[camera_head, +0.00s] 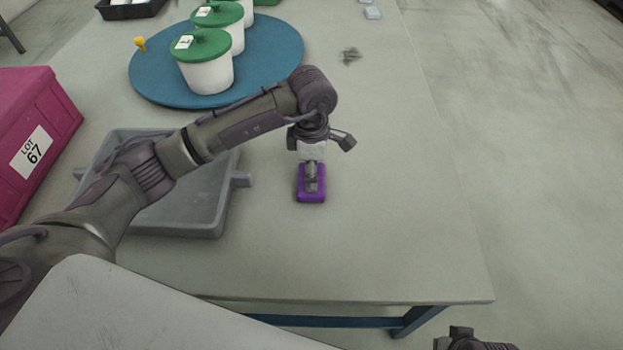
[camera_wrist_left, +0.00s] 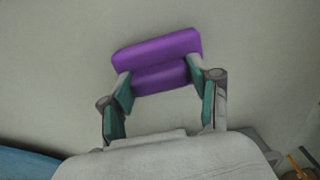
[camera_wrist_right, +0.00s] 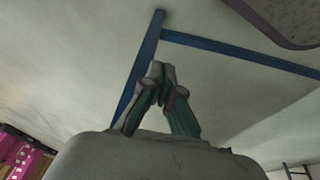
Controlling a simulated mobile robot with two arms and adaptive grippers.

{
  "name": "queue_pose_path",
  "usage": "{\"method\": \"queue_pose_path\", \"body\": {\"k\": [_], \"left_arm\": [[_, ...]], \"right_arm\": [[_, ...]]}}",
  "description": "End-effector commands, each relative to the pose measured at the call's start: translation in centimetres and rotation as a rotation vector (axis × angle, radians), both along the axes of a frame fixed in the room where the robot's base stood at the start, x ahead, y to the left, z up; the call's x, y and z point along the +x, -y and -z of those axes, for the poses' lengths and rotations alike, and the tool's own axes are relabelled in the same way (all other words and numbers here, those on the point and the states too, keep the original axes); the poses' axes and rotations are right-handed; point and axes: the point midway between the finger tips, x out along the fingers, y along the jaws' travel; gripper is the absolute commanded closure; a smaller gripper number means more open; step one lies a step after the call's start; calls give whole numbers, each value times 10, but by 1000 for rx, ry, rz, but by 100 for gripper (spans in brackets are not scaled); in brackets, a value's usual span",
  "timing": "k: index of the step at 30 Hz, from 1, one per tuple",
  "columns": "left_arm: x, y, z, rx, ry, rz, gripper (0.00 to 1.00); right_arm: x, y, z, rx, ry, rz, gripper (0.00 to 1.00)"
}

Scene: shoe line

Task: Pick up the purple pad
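The purple pad (camera_head: 311,197) is a small block near the front right part of the grey table, below my left gripper (camera_head: 312,172) in the head view. In the left wrist view the pad (camera_wrist_left: 158,48) lies at the fingertips of my left gripper (camera_wrist_left: 160,80). The fingers are apart, with part of the pad between them and its wider part beyond the tips. I cannot tell whether the fingers press on it, or whether it rests on the table. My right gripper (camera_wrist_right: 160,85) has its fingertips together, with nothing visible between them; it is beyond the table's front edge.
A grey tray (camera_head: 187,229) sits left of the pad, partly under my left arm. A blue round board (camera_head: 277,75) carries white tubs with green lids (camera_head: 208,75). A magenta LOT 67 box (camera_head: 60,115) stands at left. The table (camera_head: 400,200) is clear right of the pad.

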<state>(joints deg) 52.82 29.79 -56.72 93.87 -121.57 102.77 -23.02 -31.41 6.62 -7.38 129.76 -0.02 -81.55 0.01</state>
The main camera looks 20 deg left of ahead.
Motion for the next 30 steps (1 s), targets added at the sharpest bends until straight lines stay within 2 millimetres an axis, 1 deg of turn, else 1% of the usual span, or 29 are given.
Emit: {"method": "queue_pose_path", "body": {"k": [1,3,5,12,16,19,21,23,30], "left_arm": [[0,0,0,0,1,0,53],[0,0,0,0,1,0,65],[0,0,0,0,1,0,74],[0,0,-1,0,1,0,74],[0,0,-7,1,2,0,74],[1,0,-19,0,4,1,74],[1,0,-30,-1,5,1,74],[2,0,-43,1,6,0,74],[-10,53,-74,-2,4,6,74]], "right_arm": [[0,0,0,0,0,0,100],[0,0,0,0,-1,0,100],[0,0,0,0,-1,0,100],[0,0,0,0,-1,0,100],[0,0,0,0,2,0,100],[2,0,2,1,6,0,100],[3,-1,14,1,-5,-3,100],[4,-2,21,1,-9,-4,100],[4,-2,39,0,-20,-5,100]]}}
